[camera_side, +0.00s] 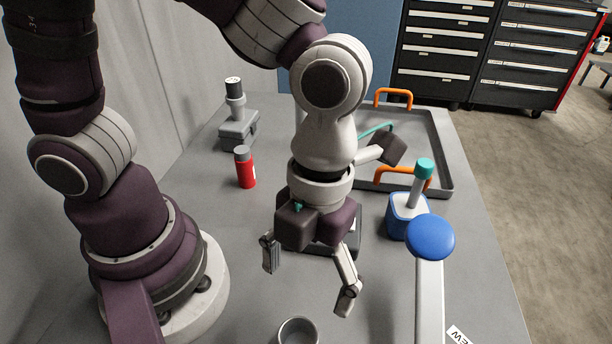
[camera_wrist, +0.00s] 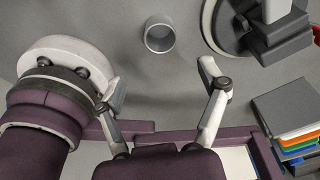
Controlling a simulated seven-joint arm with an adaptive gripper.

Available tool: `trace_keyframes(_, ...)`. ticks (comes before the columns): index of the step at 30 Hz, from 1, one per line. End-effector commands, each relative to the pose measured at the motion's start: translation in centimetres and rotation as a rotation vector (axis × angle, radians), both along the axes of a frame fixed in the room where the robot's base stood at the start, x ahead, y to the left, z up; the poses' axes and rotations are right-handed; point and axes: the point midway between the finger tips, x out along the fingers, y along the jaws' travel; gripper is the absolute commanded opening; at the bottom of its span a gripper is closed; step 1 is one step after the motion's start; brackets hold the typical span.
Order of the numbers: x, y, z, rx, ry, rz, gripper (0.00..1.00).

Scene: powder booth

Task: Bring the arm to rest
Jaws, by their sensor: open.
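My gripper (camera_side: 308,285) hangs from my arm over the middle of the grey table, pointing down. Its two fingers are spread wide with nothing between them. They also show in the wrist view (camera_wrist: 160,82), apart and empty. A small grey open cup (camera_side: 298,331) stands on the table at the front edge of the side view. It shows in the wrist view (camera_wrist: 160,34) beyond the fingers, apart from them. A dark flat object is partly hidden behind my gripper in the side view.
A grey tray (camera_side: 446,165) with orange handles lies at the back right. A blue holder (camera_side: 408,216) with a teal-topped tool and a blue disc (camera_side: 430,237) on a pale post stand right. A red bottle (camera_side: 246,170) and a grey device (camera_side: 238,130) stand behind left.

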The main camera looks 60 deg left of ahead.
Motion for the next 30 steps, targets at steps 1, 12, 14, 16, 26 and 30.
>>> trace_keyframes(1,0.0,0.0,0.0,0.0,0.0,0.0,0.74)
trace_keyframes(12,3.4,5.7,5.1,-0.013,-0.126,1.104,0.74)
trace_keyframes(14,3.9,8.2,6.3,-0.062,-0.157,1.507,0.74)
trace_keyframes(16,4.2,10.9,7.3,-0.158,-0.17,1.934,0.74)
trace_keyframes(26,3.8,16.0,8.5,-0.468,-0.091,2.719,0.74)
trace_keyframes(30,3.8,16.0,8.5,-0.468,-0.091,2.719,0.74)
